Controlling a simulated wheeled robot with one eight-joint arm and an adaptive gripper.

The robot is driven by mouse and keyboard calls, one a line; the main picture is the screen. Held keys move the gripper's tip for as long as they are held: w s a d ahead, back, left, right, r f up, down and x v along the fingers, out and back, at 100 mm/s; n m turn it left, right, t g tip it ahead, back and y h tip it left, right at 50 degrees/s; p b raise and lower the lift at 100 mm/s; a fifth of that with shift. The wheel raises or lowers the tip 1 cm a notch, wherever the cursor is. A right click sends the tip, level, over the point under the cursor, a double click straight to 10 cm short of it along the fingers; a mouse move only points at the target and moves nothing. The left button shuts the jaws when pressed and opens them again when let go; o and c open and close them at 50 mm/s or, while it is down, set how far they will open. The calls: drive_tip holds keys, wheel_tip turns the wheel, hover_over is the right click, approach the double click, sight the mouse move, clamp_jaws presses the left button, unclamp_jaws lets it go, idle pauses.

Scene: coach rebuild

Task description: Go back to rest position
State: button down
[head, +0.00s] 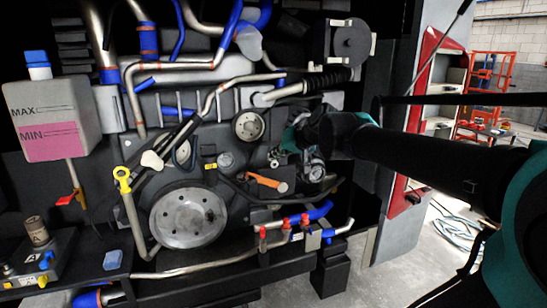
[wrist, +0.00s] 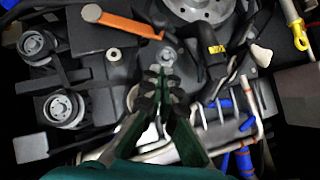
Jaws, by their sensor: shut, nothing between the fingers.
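My gripper (wrist: 166,77) is shut and empty in the wrist view, its two dark fingers together over the engine. In the head view my arm reaches in from the right, and the gripper (head: 291,140) shows small and partly hidden in front of the engine. The fingertips appear close to a round metal fitting (wrist: 168,55) in the wrist view; I cannot tell whether they touch it. An orange-handled part (wrist: 122,22) lies near the fingers, and it also shows below the gripper in the head view (head: 266,183).
The engine bay holds a large metal disc (head: 188,217), blue-jointed pipes (head: 232,22), a yellow-ringed dipstick (head: 123,177) and a MAX/MIN reservoir (head: 55,118). A red-framed panel (head: 425,60) stands right of the bay. Open floor (head: 398,270) shows at lower right.

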drive_tip(key=s+d+f+g+h, duration=0.1)
drive_tip(key=s+d+f, duration=0.4)
drive_tip(key=f, duration=0.5)
drive_tip(key=s+d+f+m+g+h, duration=0.1)
drive_tip(key=s+d+f+g+h, duration=0.1)
drive_tip(key=s+d+f, duration=0.3)
drive_tip(key=s+d+f+g+h, duration=0.1)
drive_tip(key=s+d+f+h, duration=0.2)
drive_tip(key=s+f, duration=0.7)
wheel_tip(320, 180, down, 6)
drive_tip(key=shift+d+r+g, duration=0.15)
drive_tip(key=shift+d+g, duration=0.15)
drive_tip(key=shift+d, duration=0.9)
